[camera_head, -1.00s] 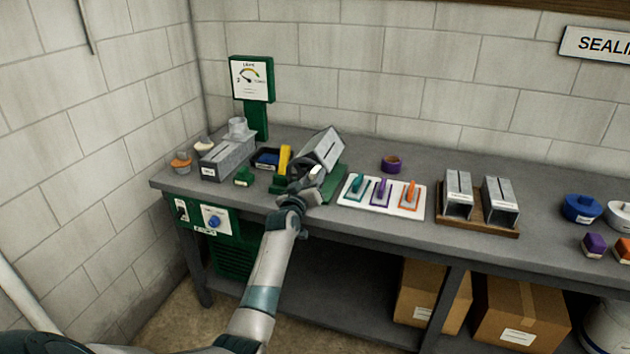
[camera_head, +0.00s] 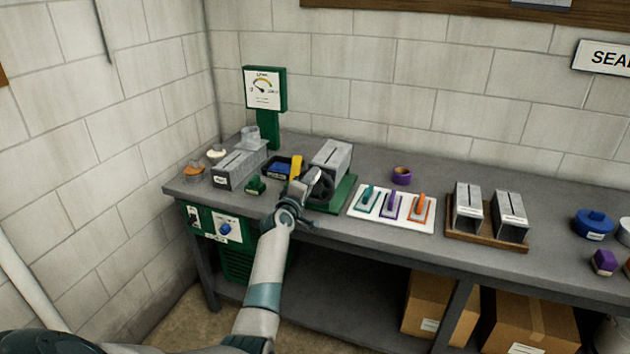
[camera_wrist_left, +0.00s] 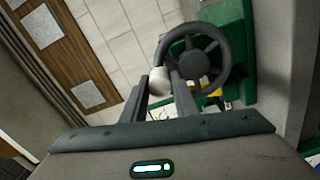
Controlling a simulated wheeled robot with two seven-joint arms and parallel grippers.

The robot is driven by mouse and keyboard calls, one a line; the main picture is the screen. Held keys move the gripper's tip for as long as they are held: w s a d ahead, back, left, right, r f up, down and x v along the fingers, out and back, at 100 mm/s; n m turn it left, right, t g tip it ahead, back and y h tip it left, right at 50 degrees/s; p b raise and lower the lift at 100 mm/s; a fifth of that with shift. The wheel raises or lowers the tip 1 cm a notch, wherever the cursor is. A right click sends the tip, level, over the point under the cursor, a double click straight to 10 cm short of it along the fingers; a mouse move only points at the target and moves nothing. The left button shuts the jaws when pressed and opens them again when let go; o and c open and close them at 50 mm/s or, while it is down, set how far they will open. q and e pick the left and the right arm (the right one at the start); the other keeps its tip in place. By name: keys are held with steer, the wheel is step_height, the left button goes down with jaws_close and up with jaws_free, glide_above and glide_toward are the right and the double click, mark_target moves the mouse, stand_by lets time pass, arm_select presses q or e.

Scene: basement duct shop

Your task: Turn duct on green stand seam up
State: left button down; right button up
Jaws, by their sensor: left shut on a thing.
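The grey sheet-metal duct (camera_head: 331,161) sits on the green stand (camera_head: 341,197) on the bench. It looks about level, with a dark seam line along its upward face. A dark spoked hand wheel (camera_wrist_left: 197,60) is at the stand's near end; it shows only partly in the head view (camera_head: 323,188). My left gripper (camera_head: 307,184) is at the wheel's left side. In the left wrist view its fingers (camera_wrist_left: 163,84) are closed around a pale knob (camera_wrist_left: 158,80) at the wheel's rim. My right gripper is in neither view.
Left of the stand are a dark bin (camera_head: 282,168), a small green block (camera_head: 255,185) and another grey duct (camera_head: 237,164). A green gauge post (camera_head: 266,100) stands behind. Right are a white board (camera_head: 412,218) of coloured tools and a wooden tray (camera_head: 487,238) with two ducts.

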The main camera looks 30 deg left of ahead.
arm_select(q)
steer(key=shift+a+n, duration=0.25)
steer(key=shift+n, duration=0.15)
steer(key=shift+s, duration=0.1)
steer(key=c, duration=1.4)
jaws_free()
steer(key=shift+s, duration=0.1)
steer(key=b+v, duration=0.3)
steer(key=v, duration=1.4)
steer(key=shift+a+f, duration=0.1)
steer(key=shift+f, duration=0.05)
